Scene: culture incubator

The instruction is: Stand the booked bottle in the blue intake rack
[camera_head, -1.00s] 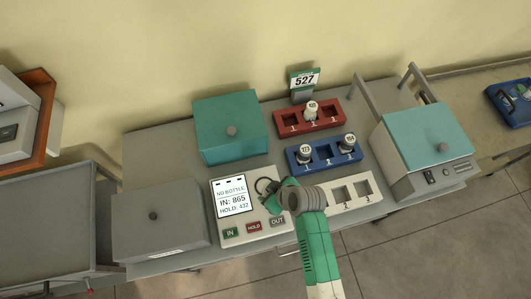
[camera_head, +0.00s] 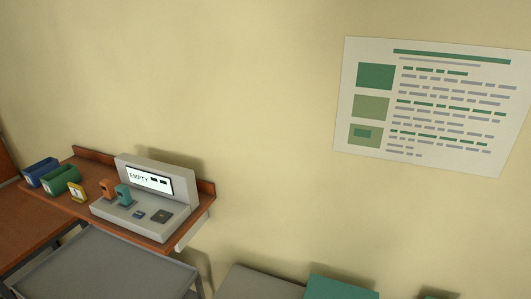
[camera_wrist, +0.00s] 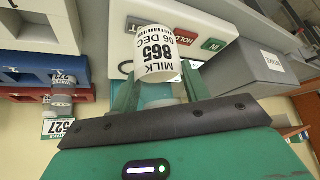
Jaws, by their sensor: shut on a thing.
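In the wrist view my gripper (camera_wrist: 158,95) is shut on a bottle (camera_wrist: 157,55). Its white label reads MILK, 865, 06 DEC, upside down in this view. The lower part of the bottle is between the fingers. The blue rack (camera_wrist: 82,66) is at the left of the wrist view, apart from the held bottle and only partly in frame. Another bottle (camera_wrist: 62,82) shows near it. The head view shows neither the gripper nor the racks.
In the wrist view, a red rack (camera_wrist: 20,95) and the 527 sign (camera_wrist: 58,128) are at left. The button panel (camera_wrist: 205,35) and a grey box (camera_wrist: 245,68) are at right. The head view shows a wall poster (camera_head: 430,105) and a console reading EMPTY (camera_head: 150,182) on a shelf.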

